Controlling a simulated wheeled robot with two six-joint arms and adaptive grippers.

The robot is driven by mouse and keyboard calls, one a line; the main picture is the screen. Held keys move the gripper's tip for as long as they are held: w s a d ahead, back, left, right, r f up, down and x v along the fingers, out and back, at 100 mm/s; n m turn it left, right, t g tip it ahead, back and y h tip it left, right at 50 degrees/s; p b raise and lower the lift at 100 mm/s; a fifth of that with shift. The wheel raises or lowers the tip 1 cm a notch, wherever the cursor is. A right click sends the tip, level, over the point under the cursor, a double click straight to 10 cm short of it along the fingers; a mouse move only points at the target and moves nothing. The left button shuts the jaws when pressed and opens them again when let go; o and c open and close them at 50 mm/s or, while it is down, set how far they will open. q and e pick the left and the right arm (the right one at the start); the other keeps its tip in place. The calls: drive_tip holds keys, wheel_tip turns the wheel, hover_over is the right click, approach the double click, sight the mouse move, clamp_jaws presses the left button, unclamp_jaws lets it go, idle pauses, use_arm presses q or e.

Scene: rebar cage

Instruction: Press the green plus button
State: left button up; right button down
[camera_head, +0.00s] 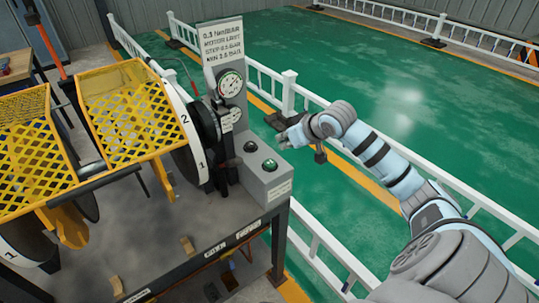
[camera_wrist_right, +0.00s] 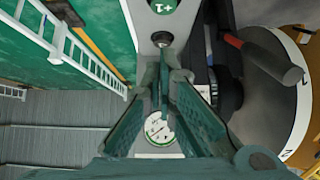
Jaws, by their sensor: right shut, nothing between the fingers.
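The green button (camera_head: 270,164) sits on top of a grey control box (camera_head: 262,184), beside a dark button (camera_head: 250,146). My right gripper (camera_head: 281,139) is at the box's right side in the head view, apart from the green button. In the wrist view its fingers (camera_wrist_right: 163,62) come together with nothing between them. My left gripper is out of view.
A gauge panel (camera_head: 226,50) stands behind the box. A numbered disc (camera_head: 190,160) and yellow mesh guards (camera_head: 128,112) are to the left. White railings (camera_head: 288,92) run behind the machine and under my right arm. Green floor (camera_head: 330,50) lies beyond.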

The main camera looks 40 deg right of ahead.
hover_over(273, 163)
wheel_tip(273, 163, down, 6)
drive_tip(key=shift+a+r+b, duration=0.1)
drive_tip(key=shift+r+b, duration=0.15)
drive_tip(key=shift+b, duration=0.15)
wheel_tip(273, 163, down, 3)
drive_tip(key=shift+r, duration=0.1)
drive_tip(key=shift+s+f, duration=0.15)
drive_tip(key=shift+f, duration=0.4)
